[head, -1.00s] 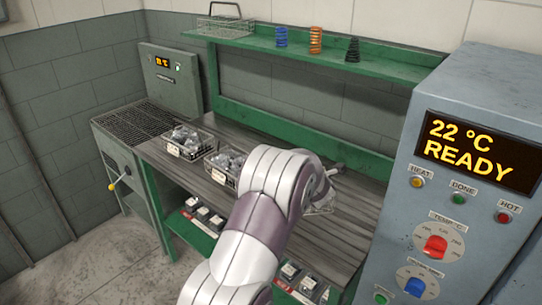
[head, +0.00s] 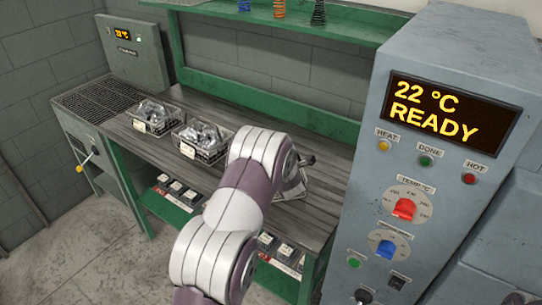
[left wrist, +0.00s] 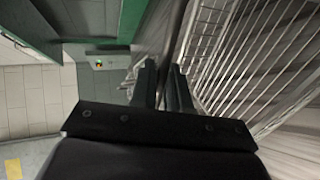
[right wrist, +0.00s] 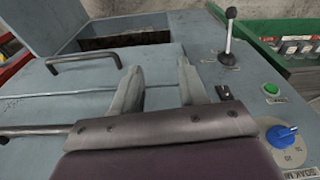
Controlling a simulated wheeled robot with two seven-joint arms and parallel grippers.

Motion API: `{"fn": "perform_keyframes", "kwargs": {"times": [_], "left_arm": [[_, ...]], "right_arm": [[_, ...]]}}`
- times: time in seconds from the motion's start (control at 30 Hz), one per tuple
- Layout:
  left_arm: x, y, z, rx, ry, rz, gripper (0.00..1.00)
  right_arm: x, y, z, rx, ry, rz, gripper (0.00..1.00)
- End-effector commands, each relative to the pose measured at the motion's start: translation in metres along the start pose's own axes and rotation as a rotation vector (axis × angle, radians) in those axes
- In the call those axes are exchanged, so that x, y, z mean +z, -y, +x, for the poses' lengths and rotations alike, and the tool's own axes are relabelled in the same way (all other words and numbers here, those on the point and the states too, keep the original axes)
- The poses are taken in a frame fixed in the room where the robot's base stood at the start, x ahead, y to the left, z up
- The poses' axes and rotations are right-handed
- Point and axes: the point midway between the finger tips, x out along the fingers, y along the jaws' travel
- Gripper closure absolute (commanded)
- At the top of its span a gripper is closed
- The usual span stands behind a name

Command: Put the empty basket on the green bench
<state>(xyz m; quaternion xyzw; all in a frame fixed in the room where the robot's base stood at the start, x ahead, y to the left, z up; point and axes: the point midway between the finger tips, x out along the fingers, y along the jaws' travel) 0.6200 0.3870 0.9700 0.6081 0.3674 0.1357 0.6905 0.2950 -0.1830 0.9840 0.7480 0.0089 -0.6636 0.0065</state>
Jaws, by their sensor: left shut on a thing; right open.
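The empty wire basket (head: 294,188) shows only in part in the head view, behind my left arm and over the right part of the bench top. In the left wrist view its wire walls (left wrist: 240,50) fill the right side. My left gripper (left wrist: 163,75) is shut on a dark bar at the basket, seemingly its handle. Whether the basket touches the bench cannot be told. The green bench (head: 325,192) has a dark plank top and green frame. My right gripper (right wrist: 158,78) is open and empty above a grey machine top (right wrist: 60,90).
Two wire baskets full of metal parts, one (head: 153,117) left of the other (head: 201,138), stand on the bench. A green shelf (head: 330,28) with springs hangs behind. A grey cabinet (head: 440,50) reading "22 °C READY" stands at the right. Bare planks lie around the held basket.

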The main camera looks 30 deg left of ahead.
Motion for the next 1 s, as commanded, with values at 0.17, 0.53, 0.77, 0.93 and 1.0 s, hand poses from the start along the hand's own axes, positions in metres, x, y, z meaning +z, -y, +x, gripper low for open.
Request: {"fn": "perform_keyframes", "kwargs": {"times": [0.17, 0.53, 0.77, 0.93, 1.0], "left_arm": [[0.000, 0.002, 0.001, 0.000, 0.000, 0.000, 0.59], [0.001, -0.002, -0.011, 0.000, 0.002, 0.001, 0.59], [0.001, -0.002, -0.067, 0.001, 0.004, 0.001, 0.59], [0.001, -0.002, -0.104, 0.000, 0.003, 0.001, 0.59], [0.001, -0.002, -0.114, 0.000, 0.002, 0.000, 0.59]], "right_arm": [[0.000, 0.000, 0.001, 0.000, 0.000, 0.000, 0.57], [0.000, 0.000, 0.000, 0.000, 0.000, 0.000, 0.57], [0.001, 0.000, 0.005, 0.000, 0.000, 0.000, 0.57], [0.001, 0.000, 0.007, 0.000, 0.000, 0.000, 0.57], [0.001, 0.000, 0.007, 0.000, 0.000, 0.000, 0.57]]}}
